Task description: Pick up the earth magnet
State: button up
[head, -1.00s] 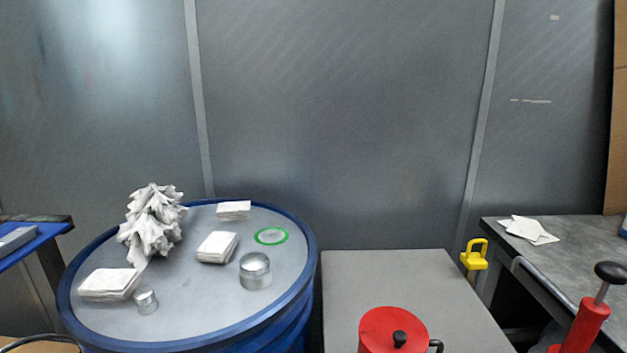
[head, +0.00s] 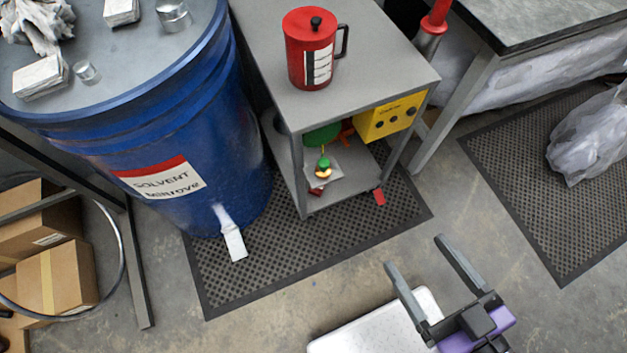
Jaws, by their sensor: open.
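I cannot tell for certain which object is the earth magnet. Two silver metal cylinders stand on the blue drum's grey lid at the upper left of the head view: a small one (head: 86,72) and a larger one (head: 173,14) cut by the top edge. On the grey cart's lower shelf are small red pieces (head: 316,190) and a small green and yellow item (head: 323,167), too small to name. My gripper (head: 413,253) is at the lower right, its two fingers spread apart and empty, over the floor in the picture, apart from the drum and cart.
The blue solvent drum (head: 190,130) stands left of the grey cart (head: 385,60). A red pot (head: 310,62) stands on the cart and a yellow box (head: 390,115) sits below. Cardboard boxes (head: 70,280) lie lower left. A bench (head: 540,15) is upper right. Black mats (head: 270,265) cover some floor.

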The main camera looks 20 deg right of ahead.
aim_at(323, 170)
jog(key=i+j+z, duration=0.15)
jog(key=j+z, duration=0.2)
jog(key=j, duration=0.9)
jog(key=j+z, duration=0.3)
jog(key=j, duration=0.95)
